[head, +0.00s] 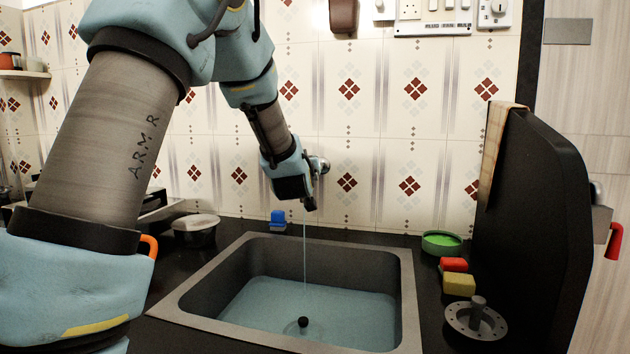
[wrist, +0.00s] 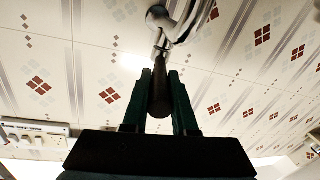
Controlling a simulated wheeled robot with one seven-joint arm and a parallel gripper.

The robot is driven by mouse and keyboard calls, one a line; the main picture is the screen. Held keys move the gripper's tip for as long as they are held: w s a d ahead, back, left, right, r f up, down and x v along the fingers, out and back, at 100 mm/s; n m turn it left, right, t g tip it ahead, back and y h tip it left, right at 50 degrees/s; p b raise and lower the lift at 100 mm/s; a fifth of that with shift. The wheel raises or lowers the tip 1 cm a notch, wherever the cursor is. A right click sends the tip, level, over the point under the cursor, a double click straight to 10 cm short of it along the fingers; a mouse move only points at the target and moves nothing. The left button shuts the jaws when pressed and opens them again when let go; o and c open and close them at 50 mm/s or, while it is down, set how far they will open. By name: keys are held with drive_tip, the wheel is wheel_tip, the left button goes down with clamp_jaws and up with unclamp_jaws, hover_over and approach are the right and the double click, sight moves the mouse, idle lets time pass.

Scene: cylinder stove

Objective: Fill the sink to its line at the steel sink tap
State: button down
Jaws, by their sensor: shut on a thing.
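The steel sink (head: 408,290) is set in the dark counter, with pale blue water (head: 345,305) covering its floor. A dark round knob (head: 303,322) shows at the water in the middle. A thin stream (head: 305,255) falls from near my gripper into the water. My gripper (head: 309,202) is above the sink's back edge, at the wall tap (head: 319,165). In the wrist view my gripper (wrist: 160,85) is shut on the dark tap lever (wrist: 158,97), below the chrome tap body (wrist: 178,22). The spout is mostly hidden by my gripper. I cannot make out a fill line.
Right of the sink are a green dish (head: 441,243), a red block (head: 453,265), a yellow sponge (head: 459,284) and a metal strainer (head: 476,317). A tall black panel (head: 535,220) stands beyond them. A bowl (head: 196,229) and a blue item (head: 278,221) are at the left and back.

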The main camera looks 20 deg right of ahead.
drive_tip(key=shift+w+a+f+m+g+h+b, duration=0.1)
drive_tip(key=shift+w+a+m+g+h+b, duration=0.1)
drive_tip(key=shift+a+m+g+h+b, duration=0.3)
drive_tip(key=shift+w+a+f+m+g+h+b, duration=0.1)
drive_tip(key=shift+w+m+h+b, duration=0.15)
drive_tip(key=shift+h+b, duration=0.4)
drive_tip(key=shift+r, duration=0.1)
drive_tip(key=shift+r+m+b, duration=0.15)
drive_tip(key=shift+m+b, duration=0.1)
drive_tip(key=shift+b, duration=0.05)
drive_tip(key=c, duration=0.7)
unclamp_jaws()
drive_tip(key=b+v, duration=0.2)
drive_tip(key=v, duration=0.8)
drive_tip(key=shift+s+a, duration=0.2)
drive_tip(key=shift+a, duration=0.2)
